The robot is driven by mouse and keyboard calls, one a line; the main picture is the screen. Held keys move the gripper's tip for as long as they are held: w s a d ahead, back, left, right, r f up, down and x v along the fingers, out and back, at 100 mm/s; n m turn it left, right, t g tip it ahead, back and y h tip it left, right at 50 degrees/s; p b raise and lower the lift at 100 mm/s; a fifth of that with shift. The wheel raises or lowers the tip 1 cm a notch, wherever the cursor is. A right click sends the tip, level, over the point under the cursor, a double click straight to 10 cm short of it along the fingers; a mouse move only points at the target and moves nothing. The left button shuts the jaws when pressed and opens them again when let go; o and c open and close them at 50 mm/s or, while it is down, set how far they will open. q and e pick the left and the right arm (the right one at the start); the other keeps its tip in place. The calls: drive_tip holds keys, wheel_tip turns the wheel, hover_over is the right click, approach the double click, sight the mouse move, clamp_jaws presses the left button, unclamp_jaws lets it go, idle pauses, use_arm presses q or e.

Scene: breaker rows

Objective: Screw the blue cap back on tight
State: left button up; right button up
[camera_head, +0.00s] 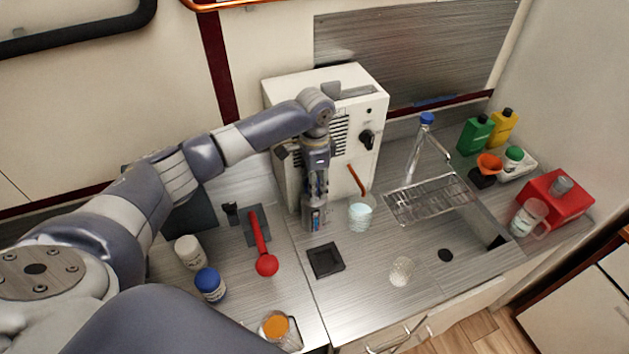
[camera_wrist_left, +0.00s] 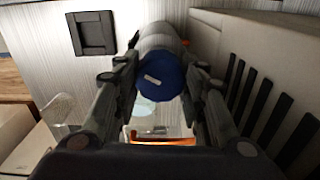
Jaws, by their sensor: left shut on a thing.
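The blue cap (camera_wrist_left: 162,76) faces the left wrist camera, with a pale mark on top. It lies between the two fingers of my left gripper (camera_wrist_left: 165,95), which is shut on it. A grey-white cylindrical bottle (camera_wrist_left: 158,38) shows just beyond the cap, in line with it; any gap between cap and neck is hidden. In the head view my left gripper (camera_head: 316,198) points down at the counter in front of the white machine, and its fingers mostly hide the cap and bottle. My right gripper is not in view.
The white machine (camera_head: 350,110) stands close behind the gripper. A beaker (camera_head: 360,212) with a brown rod is just right of it, and a black square tray (camera_head: 326,260) is in front. A glass (camera_head: 401,270) stands right.

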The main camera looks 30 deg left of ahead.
use_arm(q)
drive_tip(key=shift+f, duration=0.15)
drive_tip(key=o, duration=1.1)
wheel_tip(320, 180, up, 12)
drive_tip(key=shift+d, duration=0.1)
